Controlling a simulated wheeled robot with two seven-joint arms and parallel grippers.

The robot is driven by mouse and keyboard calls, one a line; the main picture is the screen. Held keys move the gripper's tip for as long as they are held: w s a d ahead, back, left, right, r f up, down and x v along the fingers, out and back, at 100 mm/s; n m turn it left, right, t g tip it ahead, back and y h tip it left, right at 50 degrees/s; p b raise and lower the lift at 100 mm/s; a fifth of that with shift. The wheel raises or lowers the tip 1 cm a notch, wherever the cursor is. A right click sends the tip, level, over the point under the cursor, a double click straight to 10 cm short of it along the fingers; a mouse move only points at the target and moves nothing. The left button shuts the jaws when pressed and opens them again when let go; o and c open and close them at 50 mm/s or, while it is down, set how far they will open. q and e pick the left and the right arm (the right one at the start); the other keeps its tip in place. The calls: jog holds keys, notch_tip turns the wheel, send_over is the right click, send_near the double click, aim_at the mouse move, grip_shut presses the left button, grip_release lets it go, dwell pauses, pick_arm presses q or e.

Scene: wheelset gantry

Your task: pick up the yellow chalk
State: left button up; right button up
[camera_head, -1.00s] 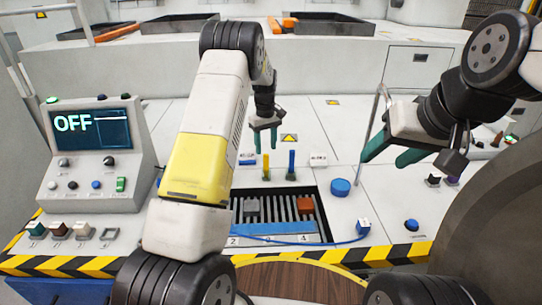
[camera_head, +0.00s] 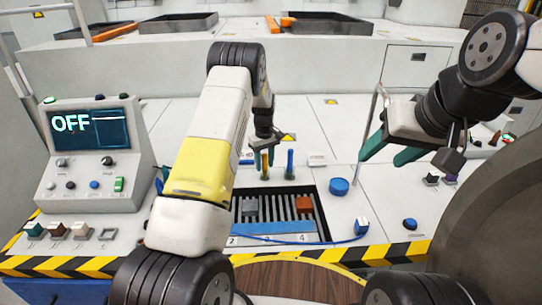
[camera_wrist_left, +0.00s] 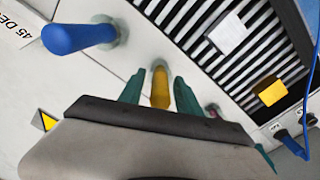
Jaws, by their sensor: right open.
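The yellow chalk (camera_head: 265,164) stands upright on the white console, behind the slotted tray. My left gripper (camera_head: 262,152) has come down over it. In the left wrist view the yellow chalk (camera_wrist_left: 160,87) lies between the two green fingers (camera_wrist_left: 158,92), with a gap on each side, so the jaws look open around it. The blue chalk (camera_head: 290,164) stands upright just to the right; it also shows in the left wrist view (camera_wrist_left: 78,38). My right gripper (camera_head: 390,152) is open and empty, held above the console at the right.
A slotted tray (camera_head: 272,228) with a grey block and an orange block sits in front of the chalks. A round blue button (camera_head: 339,187) is right of it. A control box (camera_head: 95,155) reading OFF stands at left. A thin metal rail (camera_head: 372,125) rises near my right gripper.

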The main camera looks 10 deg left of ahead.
pick_arm(q)
grip_shut()
